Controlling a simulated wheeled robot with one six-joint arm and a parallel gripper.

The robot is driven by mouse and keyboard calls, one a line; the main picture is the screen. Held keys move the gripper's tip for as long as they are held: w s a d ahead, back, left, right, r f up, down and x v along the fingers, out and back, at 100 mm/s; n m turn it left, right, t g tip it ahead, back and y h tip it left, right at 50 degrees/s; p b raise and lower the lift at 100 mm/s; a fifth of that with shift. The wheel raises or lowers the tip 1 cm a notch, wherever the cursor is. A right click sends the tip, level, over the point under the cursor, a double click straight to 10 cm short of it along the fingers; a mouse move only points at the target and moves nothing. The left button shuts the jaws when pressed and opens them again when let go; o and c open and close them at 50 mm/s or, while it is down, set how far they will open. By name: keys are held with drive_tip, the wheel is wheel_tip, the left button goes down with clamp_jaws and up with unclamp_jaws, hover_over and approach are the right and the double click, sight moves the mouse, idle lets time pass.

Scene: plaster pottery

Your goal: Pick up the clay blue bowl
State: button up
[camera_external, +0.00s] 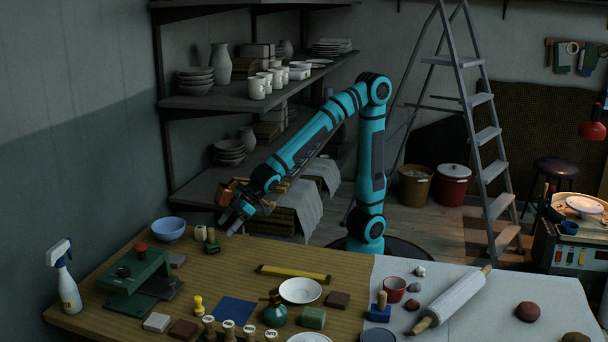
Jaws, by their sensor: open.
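The blue bowl (169,229) sits upright on the wooden table near its back left edge. It is small, pale blue and appears empty. My gripper (232,224) is open and hangs above the back edge of the table, to the right of the bowl and apart from it. The arm reaches down to the left from its base behind the table. Fine detail of the fingertips is too small and dark to make out.
Small items (208,240) stand between bowl and gripper. A green press (140,276) is in front of the bowl, a spray bottle (64,280) at left. A yellow level (293,273) and white plate (300,290) lie mid-table. Shelves (240,97) rise behind.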

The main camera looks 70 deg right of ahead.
sight(215, 242)
drive_tip(key=shift+x, duration=1.6)
drive_tip(key=shift+s+x, duration=0.15)
drive_tip(key=shift+x, duration=1.2)
drive_tip(key=shift+s+x, duration=0.1)
drive_tip(key=shift+x, duration=1.2)
drive_tip(key=shift+a+f, duration=0.1)
drive_tip(key=shift+a, duration=0.05)
drive_tip(key=shift+c, duration=0.3)
drive_tip(key=c, duration=1)
